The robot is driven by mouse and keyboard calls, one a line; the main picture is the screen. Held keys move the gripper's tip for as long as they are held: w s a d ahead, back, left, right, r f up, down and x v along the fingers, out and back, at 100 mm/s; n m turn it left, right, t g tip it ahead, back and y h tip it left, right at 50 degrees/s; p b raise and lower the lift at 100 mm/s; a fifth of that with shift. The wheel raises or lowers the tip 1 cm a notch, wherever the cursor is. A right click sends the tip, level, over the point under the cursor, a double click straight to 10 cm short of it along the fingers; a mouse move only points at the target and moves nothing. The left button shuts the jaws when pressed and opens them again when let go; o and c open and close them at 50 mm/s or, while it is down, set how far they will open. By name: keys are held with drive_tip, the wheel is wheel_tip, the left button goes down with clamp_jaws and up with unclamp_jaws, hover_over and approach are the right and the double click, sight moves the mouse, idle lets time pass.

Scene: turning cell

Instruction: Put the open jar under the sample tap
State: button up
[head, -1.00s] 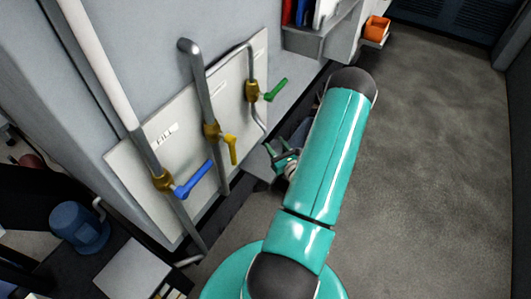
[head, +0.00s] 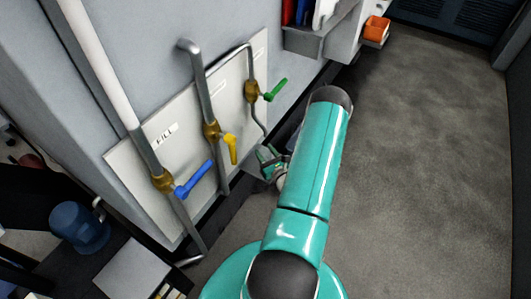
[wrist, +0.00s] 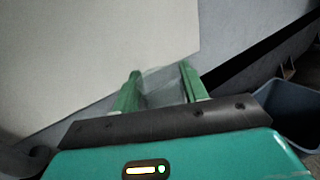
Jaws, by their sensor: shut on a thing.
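My gripper (head: 268,163) is low in front of the pale valve panel, close to the lower end of the thin bent pipe with the green handle (head: 275,90). In the wrist view, its green fingers (wrist: 160,84) are shut on a clear, see-through jar (wrist: 163,86). The jar is faint, so its rim and contents cannot be made out. In the head view the jar is too small and covered to tell apart. Which pipe is the sample tap I cannot read from its label; the gap between jar and pipe end is unclear.
The panel (head: 130,170) also carries a yellow-handled valve (head: 230,148) and a blue-handled valve (head: 193,180) beside a FILL label. A grey-blue bin (wrist: 292,112) stands at right in the wrist view. An orange box (head: 376,29) is farther back. Open floor (head: 420,150) lies right.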

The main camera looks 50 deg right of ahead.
drive_tip(key=o, duration=1)
drive_tip(key=shift+f, duration=0.15)
drive_tip(key=shift+s, duration=0.15)
drive_tip(key=v, duration=1.1)
drive_tip(key=shift+s+a, duration=0.2)
drive_tip(key=shift+s, duration=0.1)
